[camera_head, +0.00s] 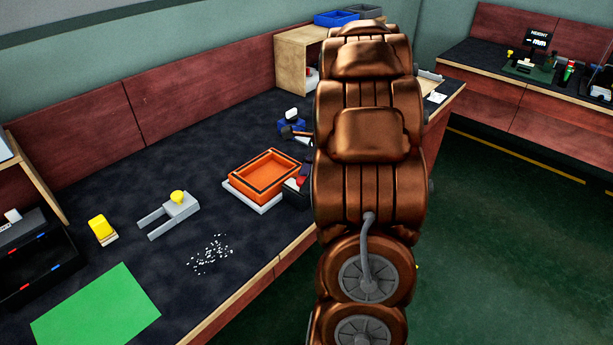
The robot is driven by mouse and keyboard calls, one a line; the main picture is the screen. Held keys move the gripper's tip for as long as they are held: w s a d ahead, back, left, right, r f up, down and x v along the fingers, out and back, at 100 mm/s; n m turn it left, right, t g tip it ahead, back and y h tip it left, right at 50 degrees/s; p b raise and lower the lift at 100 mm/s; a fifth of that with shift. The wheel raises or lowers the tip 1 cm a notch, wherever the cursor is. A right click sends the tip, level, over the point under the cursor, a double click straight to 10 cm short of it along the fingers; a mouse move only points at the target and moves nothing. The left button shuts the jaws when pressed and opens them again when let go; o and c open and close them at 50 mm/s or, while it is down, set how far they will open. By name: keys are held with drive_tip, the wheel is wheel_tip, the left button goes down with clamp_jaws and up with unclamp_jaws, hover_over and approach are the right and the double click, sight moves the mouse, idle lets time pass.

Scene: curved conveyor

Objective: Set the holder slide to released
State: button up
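I cannot tell for sure which thing is the holder slide. A grey two-pronged piece with a yellow knob (179,197) lies on the dark bench top, its prongs pointing left. A blue device with a white top (291,122) stands further back, beside my arm. My copper arm rises through the middle of the view and hides part of the bench. My gripper is not in view, so its state and its distance from these things do not show.
An orange tray (237,182) sits on a pale base, with a dark item with red (302,180) at its right. White bits (210,254) lie scattered on the bench. A yellow block (102,229), green mat (95,311) and black box (40,268) are at left. Floor at right is clear.

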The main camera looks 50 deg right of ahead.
drive_tip(key=v, duration=1.2)
idle(0.8)
drive_tip(key=s+a+r+n+g+p, duration=0.1)
drive_tip(key=s+a+r+n+p, duration=0.15)
drive_tip(key=a+n, duration=0.6)
drive_tip(key=s+a+r+n+g+p, duration=0.1)
drive_tip(key=a+r+n+g+p, duration=0.15)
drive_tip(key=a, duration=1.05)
drive_tip(key=s+a+n+h+p, duration=0.1)
drive_tip(key=s+a+n+p, duration=0.2)
drive_tip(key=s+a+n, duration=0.2)
drive_tip(key=s+a+n+g+h+p, duration=0.1)
drive_tip(key=s+a+n+h+p, duration=0.1)
drive_tip(key=s+a+n, duration=0.4)
drive_tip(key=s+n+p, duration=0.1)
drive_tip(key=s+n, duration=0.3)
drive_tip(key=s, duration=0.1)
drive_tip(key=shift+s+a+f, duration=0.2)
drive_tip(key=shift+a+f, duration=0.05)
drive_tip(key=shift+f, duration=0.1)
